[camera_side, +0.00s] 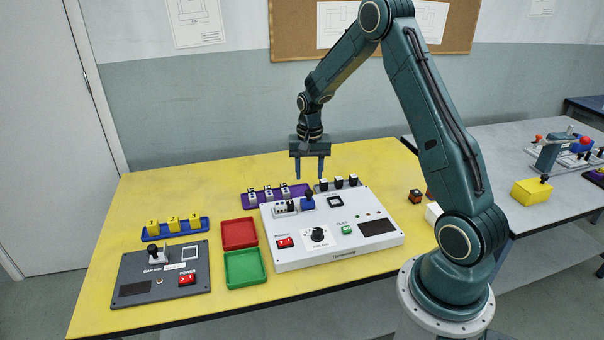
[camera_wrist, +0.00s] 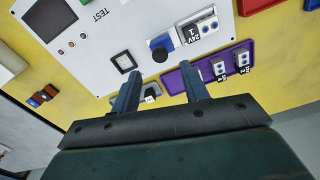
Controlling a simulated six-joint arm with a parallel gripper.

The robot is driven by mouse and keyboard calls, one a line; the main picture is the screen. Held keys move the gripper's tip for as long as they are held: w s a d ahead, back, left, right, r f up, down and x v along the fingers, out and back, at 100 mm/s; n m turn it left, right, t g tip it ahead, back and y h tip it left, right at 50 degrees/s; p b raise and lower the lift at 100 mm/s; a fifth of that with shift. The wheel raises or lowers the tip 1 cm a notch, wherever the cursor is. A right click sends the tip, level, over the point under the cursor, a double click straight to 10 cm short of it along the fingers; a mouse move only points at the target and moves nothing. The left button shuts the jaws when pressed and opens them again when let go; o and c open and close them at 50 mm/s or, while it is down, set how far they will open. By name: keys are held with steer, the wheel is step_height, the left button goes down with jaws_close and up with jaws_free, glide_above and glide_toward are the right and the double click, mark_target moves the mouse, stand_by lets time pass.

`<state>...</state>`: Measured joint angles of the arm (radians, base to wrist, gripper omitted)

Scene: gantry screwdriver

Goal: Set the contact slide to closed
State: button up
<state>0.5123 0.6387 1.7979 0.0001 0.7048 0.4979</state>
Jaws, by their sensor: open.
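A white test panel (camera_side: 290,255) lies on the yellow table. On its back edge sits a blue slide with a dark knob (camera_side: 308,202), which I take for the contact slide. It also shows in the wrist view (camera_wrist: 162,43), beside a grey module marked 24V (camera_wrist: 200,28). Whether there is a gap between slide and module is too small to tell. My gripper (camera_side: 309,176) points down above the back of the panel, fingers apart and empty. In the wrist view its fingertips (camera_wrist: 159,70) frame the area just by the slide's knob.
A purple tray (camera_side: 262,200) with several modules stands behind the panel, close to my fingers, with dark-topped white blocks (camera_side: 339,182) to its right. Red (camera_side: 239,222) and green (camera_side: 245,285) trays and a dark panel (camera_side: 132,291) lie left.

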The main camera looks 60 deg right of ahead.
mark_target(308, 191)
steer(key=shift+f, duration=2.9)
jaws_close()
